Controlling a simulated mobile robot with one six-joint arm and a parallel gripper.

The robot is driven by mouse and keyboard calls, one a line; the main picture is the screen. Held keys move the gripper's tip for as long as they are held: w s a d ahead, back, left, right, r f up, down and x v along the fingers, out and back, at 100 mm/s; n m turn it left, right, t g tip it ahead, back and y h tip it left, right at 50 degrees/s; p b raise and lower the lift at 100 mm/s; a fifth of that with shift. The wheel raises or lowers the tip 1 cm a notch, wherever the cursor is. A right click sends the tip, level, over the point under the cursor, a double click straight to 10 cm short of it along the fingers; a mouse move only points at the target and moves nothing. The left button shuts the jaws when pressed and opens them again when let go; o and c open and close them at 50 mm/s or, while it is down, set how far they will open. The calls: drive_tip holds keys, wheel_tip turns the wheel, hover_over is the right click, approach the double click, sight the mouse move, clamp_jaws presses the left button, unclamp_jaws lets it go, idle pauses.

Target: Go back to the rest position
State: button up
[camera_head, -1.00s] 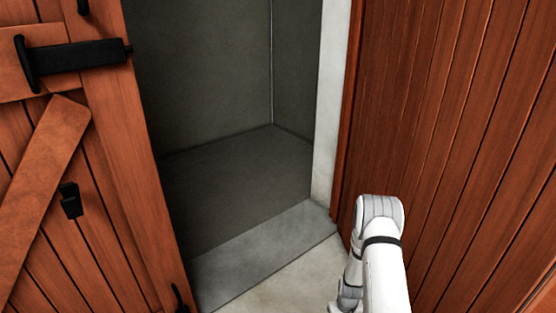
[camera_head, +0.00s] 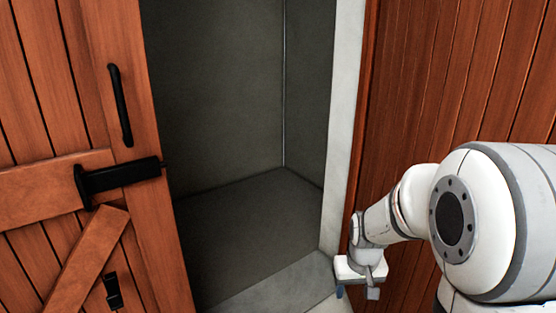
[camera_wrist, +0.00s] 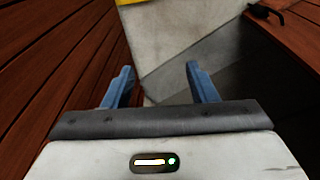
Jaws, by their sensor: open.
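My gripper (camera_wrist: 158,86) is open in the wrist view. Its two blue fingers stand apart with nothing between them, above the pale floor. In the head view my arm reaches in from the right. The wrist end points down at the lower middle right, in front of the wooden wall, and the fingers barely show there. A wooden door (camera_head: 150,240) with a black vertical handle (camera_head: 119,105) and a black bolt (camera_head: 122,175) stands open at the left, clear of my arm.
The doorway opens on an empty grey room (camera_head: 250,225) with a grey sill. A pale post (camera_head: 342,120) edges the doorway on the right. A wooden plank wall (camera_head: 430,90) stands close behind my arm. Bare pale floor (camera_wrist: 185,40) shows below my gripper.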

drive_tip(key=s+a+r+t+p, duration=0.1)
drive_tip(key=s+a+r+p, duration=0.2)
drive_tip(key=s+r+p, duration=0.6)
drive_tip(key=s+r, duration=0.6)
drive_tip(key=r, duration=0.6)
drive_tip(key=shift+s+p, duration=0.4)
